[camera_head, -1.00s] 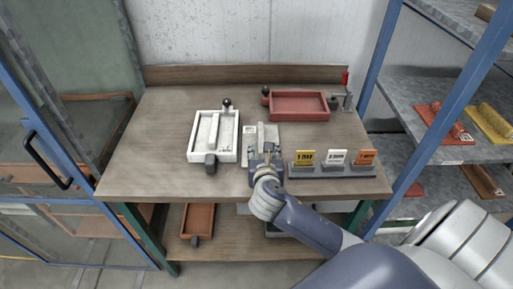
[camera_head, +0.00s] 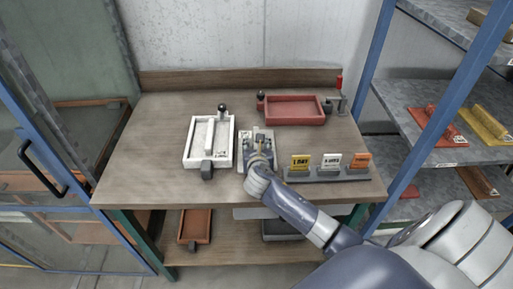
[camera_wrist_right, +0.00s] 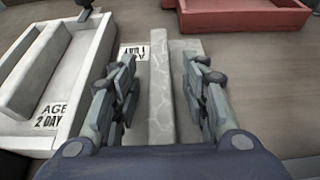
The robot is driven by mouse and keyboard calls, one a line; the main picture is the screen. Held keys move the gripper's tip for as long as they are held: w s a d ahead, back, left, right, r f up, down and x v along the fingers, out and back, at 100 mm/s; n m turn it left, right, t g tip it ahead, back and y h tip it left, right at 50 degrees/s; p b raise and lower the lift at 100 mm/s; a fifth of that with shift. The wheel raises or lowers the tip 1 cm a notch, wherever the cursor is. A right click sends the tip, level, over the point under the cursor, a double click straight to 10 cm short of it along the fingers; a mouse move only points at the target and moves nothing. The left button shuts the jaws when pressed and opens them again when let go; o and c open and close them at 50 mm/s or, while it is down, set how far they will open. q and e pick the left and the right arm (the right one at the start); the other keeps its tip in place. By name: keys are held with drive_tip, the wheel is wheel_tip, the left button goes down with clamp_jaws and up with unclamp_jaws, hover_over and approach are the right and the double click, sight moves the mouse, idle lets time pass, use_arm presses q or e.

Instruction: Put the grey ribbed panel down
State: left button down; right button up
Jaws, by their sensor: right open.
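The grey ribbed panel (camera_head: 246,154) lies flat on the wooden table, just right of the white tray. In the right wrist view the panel's raised rib (camera_wrist_right: 161,100) runs away from me, and a paper label with upside-down lettering (camera_wrist_right: 134,52) sits left of it. My right gripper (camera_head: 260,150) is over the panel. In the wrist view its open fingers (camera_wrist_right: 163,72) stand on either side of the rib, with visible gaps. The near end of the panel is hidden by the gripper. My left gripper is not in view.
The white tray (camera_head: 232,142) is close on the left. A red tray (camera_head: 295,121) lies behind. A grey rack (camera_head: 330,177) with yellow, white and orange cards stands close on the right. The table's left part is clear. Shelves (camera_head: 402,122) stand at right.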

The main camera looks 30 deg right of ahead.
clamp_jaws()
drive_tip(key=shift+w+r, duration=0.15)
drive_tip(key=shift+r, duration=0.05)
